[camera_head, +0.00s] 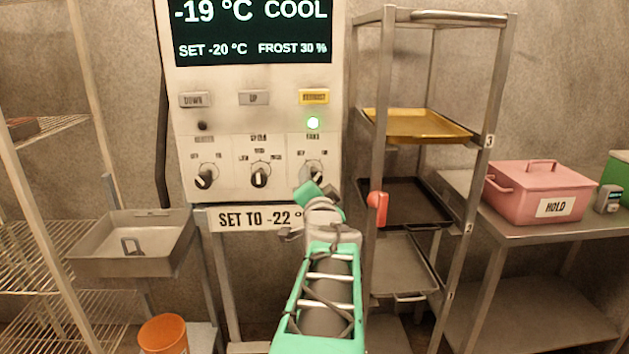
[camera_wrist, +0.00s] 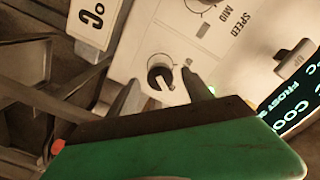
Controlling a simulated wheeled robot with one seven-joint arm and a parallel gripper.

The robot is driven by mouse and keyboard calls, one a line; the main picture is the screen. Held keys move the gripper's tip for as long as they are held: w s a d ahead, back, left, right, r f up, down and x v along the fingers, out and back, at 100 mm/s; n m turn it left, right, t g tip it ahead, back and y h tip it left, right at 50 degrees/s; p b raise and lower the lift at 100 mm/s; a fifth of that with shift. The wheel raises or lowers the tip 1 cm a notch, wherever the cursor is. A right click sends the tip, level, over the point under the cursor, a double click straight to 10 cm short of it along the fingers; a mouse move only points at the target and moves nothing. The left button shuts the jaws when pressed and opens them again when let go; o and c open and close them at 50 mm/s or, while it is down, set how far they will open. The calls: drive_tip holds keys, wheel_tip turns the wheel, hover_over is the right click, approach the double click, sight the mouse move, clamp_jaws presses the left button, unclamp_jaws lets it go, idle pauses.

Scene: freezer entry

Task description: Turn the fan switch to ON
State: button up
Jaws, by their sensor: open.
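The fan switch is the rightmost of three dark rotary knobs on the white control panel; its knob (camera_head: 316,174) shows just above my gripper (camera_head: 317,190), which hides its lower part in the head view. In the wrist view the fan knob (camera_wrist: 160,76) is round and dark with a white pointer mark. My gripper (camera_wrist: 160,88) is open, with one grey finger on each side of the knob. I cannot tell whether either finger touches it. The pointer's exact setting is too small to read.
The speed knob (camera_head: 260,178) and another knob (camera_head: 205,178) sit to the left. A green light (camera_head: 313,123) glows under the yellow button (camera_head: 314,97). A sign (camera_head: 250,218) is below the panel. The tray rack (camera_head: 383,120) with a red latch (camera_head: 377,208) stands close on the right.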

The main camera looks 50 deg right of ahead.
drive_tip(key=v, duration=0.5)
